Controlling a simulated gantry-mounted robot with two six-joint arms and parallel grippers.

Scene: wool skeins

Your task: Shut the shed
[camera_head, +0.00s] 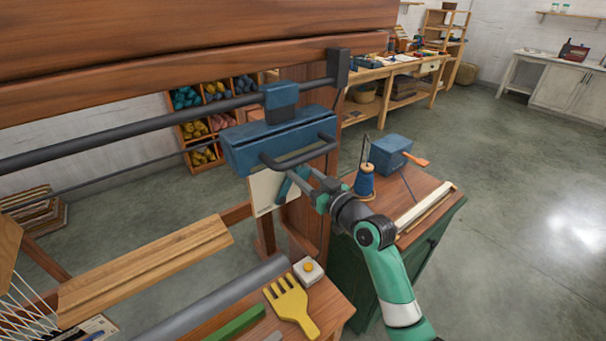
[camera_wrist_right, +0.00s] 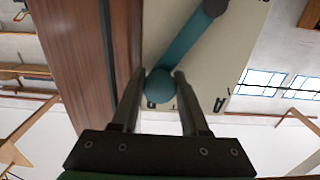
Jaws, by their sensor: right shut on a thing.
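A teal lever (camera_head: 287,189) is mounted on a cream plate (camera_head: 259,190) fixed to the loom's wooden post. In the right wrist view the lever (camera_wrist_right: 186,42) runs from a dark pivot at the top down to a round teal knob (camera_wrist_right: 160,87). The cream plate (camera_wrist_right: 225,55) behind it carries dark marks, partly cut off or covered. My right gripper (camera_head: 302,181) is shut around the knob, with one finger on each side; it also shows in the right wrist view (camera_wrist_right: 160,80). My left gripper is in neither view.
A blue carriage (camera_head: 270,145) with a dark handle (camera_head: 300,154) sits just above my right gripper. A green cabinet (camera_head: 432,187) bears a blue spool (camera_head: 364,182) and a blue box (camera_head: 390,153). A yellow comb (camera_head: 290,304) lies on the front bench. Open floor lies right.

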